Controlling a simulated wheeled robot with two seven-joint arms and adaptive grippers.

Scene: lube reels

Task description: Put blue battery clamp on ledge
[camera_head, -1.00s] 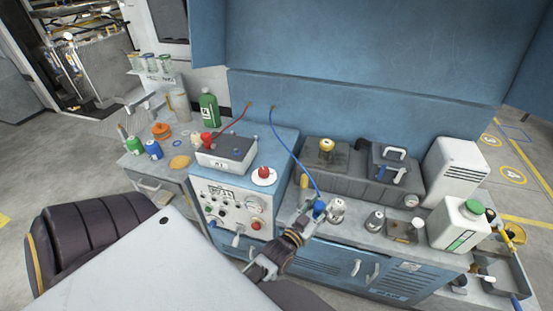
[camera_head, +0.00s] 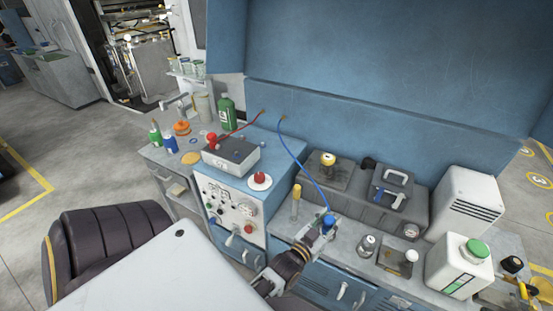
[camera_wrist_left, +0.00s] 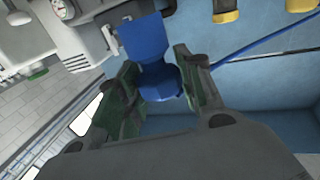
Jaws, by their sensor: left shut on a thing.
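The blue battery clamp (camera_head: 329,221) is at the tip of my left gripper (camera_head: 322,229), above the bench top. A blue cable (camera_head: 302,166) runs from it up to the blue back panel. In the left wrist view the clamp (camera_wrist_left: 153,65) sits between the two fingers of my left gripper (camera_wrist_left: 160,90), which is shut on it. The red clamp (camera_head: 211,139) stands on the grey battery (camera_head: 231,154), with a red cable to the panel. My right gripper does not show.
Bottles stand at the far left.

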